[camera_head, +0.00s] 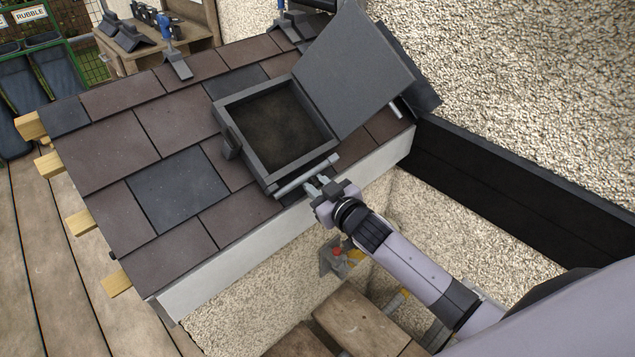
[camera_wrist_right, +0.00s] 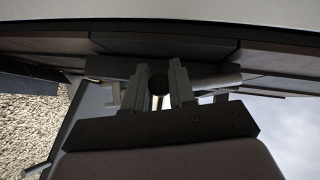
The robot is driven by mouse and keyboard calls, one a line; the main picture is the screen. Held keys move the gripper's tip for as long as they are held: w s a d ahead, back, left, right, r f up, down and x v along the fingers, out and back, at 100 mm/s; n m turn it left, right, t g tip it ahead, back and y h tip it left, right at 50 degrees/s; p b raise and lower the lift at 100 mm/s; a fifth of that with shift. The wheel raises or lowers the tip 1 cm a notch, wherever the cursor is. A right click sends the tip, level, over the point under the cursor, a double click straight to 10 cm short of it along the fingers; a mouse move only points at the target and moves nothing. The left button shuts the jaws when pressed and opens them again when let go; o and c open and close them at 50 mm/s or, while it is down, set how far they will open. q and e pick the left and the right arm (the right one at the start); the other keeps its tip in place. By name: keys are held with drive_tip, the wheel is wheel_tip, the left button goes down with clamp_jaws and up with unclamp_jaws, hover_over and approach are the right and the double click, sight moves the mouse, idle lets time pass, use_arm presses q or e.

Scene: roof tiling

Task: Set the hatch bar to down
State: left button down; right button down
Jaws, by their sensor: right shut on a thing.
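The roof hatch is a dark square frame (camera_head: 228,107) set in the tiles, with its grey lid (camera_head: 352,68) swung open to the right. The hatch bar (camera_head: 306,174) is a light grey bar along the frame's near edge, just above the eave. My right gripper (camera_head: 318,187) is shut on the bar from the eave side. In the right wrist view the gripper's fingers (camera_wrist_right: 159,88) close around the bar (camera_wrist_right: 215,78), which runs across behind them. My left gripper is not in view.
Brown and dark tiles (camera_head: 180,188) cover the roof around the hatch. A pale fascia board (camera_head: 230,262) runs along the eave below my gripper. A pebbled wall (camera_head: 530,90) and dark beam (camera_head: 520,190) stand at the right. A wooden bench (camera_head: 150,57) with tools is behind.

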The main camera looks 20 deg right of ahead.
drive_tip(key=shift+d+f, duration=0.1)
drive_tip(key=shift+f, duration=0.35)
drive_tip(key=c, duration=1.1)
unclamp_jaws()
drive_tip(key=shift+o, duration=0.2)
drive_tip(key=shift+r, duration=0.15)
drive_tip(key=shift+r, duration=0.1)
drive_tip(key=v, duration=0.7)
drive_tip(key=shift+p, duration=0.3)
